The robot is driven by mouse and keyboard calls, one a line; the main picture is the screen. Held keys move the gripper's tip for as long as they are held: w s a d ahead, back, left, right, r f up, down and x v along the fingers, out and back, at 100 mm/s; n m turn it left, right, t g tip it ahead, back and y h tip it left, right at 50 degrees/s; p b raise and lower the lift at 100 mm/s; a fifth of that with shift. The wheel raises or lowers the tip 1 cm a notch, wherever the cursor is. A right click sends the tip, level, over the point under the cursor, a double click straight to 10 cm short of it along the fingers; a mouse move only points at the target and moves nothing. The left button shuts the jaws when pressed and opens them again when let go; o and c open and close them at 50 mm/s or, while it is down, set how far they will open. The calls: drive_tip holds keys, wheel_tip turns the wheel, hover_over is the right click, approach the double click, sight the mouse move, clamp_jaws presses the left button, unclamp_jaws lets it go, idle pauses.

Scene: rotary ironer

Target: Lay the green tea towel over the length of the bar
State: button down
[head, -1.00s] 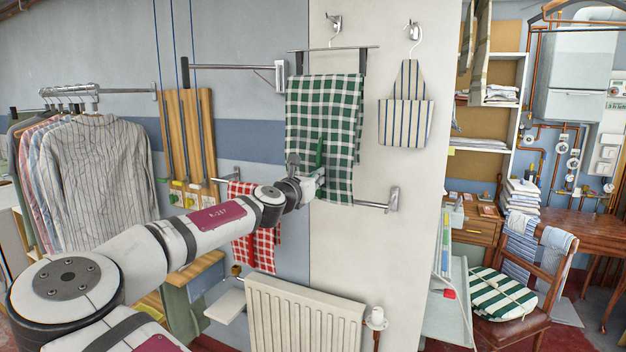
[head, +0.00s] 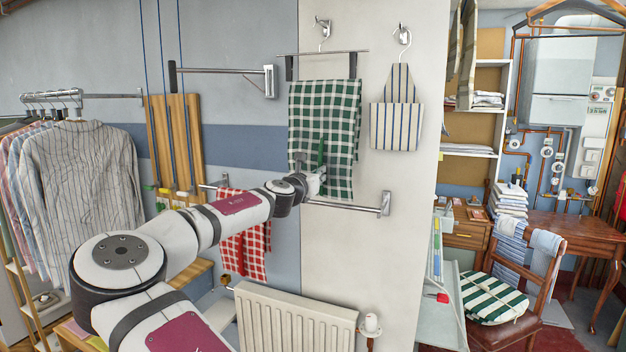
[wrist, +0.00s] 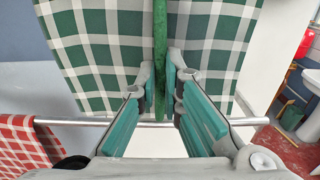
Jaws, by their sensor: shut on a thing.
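The green-and-white checked tea towel (head: 325,110) is spread upright in front of the wall, its top edge just below the clips of a wire hanger. My gripper (head: 318,182) is at its lower part, shut on a narrow solid-green strip (wrist: 160,60) on the towel's face. In the wrist view the towel spreads on both sides of my fingers (wrist: 160,85). The metal bar (head: 345,207) runs near the towel's bottom edge; it also shows in the wrist view (wrist: 90,122). I cannot tell whether towel and bar touch.
A red checked towel (head: 246,240) hangs on the bar's left part. The bar's right end meets a bracket (head: 386,203). The clip hanger (head: 322,52) and a striped apron (head: 396,110) hang above and right. A radiator (head: 295,318) stands below. Another rail (head: 222,70) is upper left.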

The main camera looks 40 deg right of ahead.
wheel_tip(320, 180, down, 36)
drive_tip(key=b, duration=1)
drive_tip(key=shift+d+f+b, duration=0.15)
drive_tip(key=shift+b, duration=0.2)
idle(1.8)
drive_tip(key=shift+f, duration=0.45)
idle(0.5)
drive_tip(key=c, duration=1.7)
unclamp_jaws()
drive_tip(key=shift+o, duration=0.2)
drive_tip(key=v, duration=1.2)
